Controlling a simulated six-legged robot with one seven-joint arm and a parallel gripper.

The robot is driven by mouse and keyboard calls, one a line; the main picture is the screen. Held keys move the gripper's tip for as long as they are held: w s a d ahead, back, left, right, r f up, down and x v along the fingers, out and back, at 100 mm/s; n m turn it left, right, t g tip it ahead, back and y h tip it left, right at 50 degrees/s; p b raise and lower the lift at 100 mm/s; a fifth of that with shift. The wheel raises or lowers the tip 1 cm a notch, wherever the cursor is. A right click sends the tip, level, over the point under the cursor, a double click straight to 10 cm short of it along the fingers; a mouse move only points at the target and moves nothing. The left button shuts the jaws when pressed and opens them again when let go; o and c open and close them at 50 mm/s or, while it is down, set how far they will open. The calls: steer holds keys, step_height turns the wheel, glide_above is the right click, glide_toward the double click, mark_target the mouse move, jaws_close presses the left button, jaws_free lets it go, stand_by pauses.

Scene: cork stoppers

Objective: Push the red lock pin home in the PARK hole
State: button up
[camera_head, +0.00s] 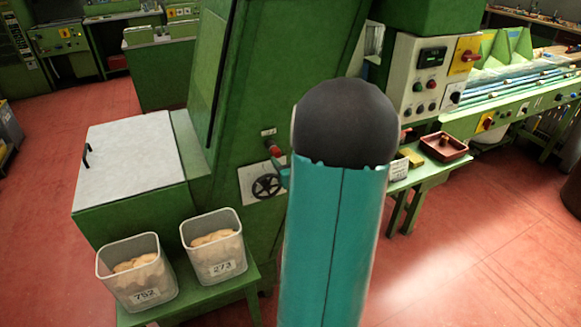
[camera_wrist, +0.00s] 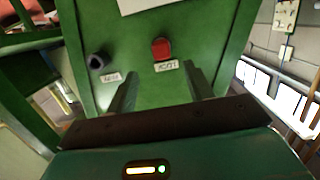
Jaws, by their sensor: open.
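The red lock pin (camera_wrist: 161,48) stands out from a green panel (camera_wrist: 135,88) in the wrist view, with a small white label beside it. To its left is a dark round socket (camera_wrist: 97,61) with its own label; both labels are upside down and too blurred to read surely. My gripper (camera_wrist: 161,73) is open and empty, its two fingers spread on either side of the pin's line, short of it and apart from it. In the head view a small red knob (camera_head: 274,151) shows on the green machine, beside my arm, which hides most of the gripper.
A handwheel (camera_head: 265,187) on a white plate sits just below the red knob. Two bins of corks (camera_head: 137,297) (camera_head: 229,267) stand on a green bench at lower left. A side table with a brown tray (camera_head: 460,149) is at right. Red floor is open at lower right.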

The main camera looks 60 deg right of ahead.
mark_target(278, 152)
steer(key=x, duration=0.6)
steer(key=shift+w+f, duration=0.1)
steer(key=shift+w, duration=0.35)
steer(key=c, duration=1.1)
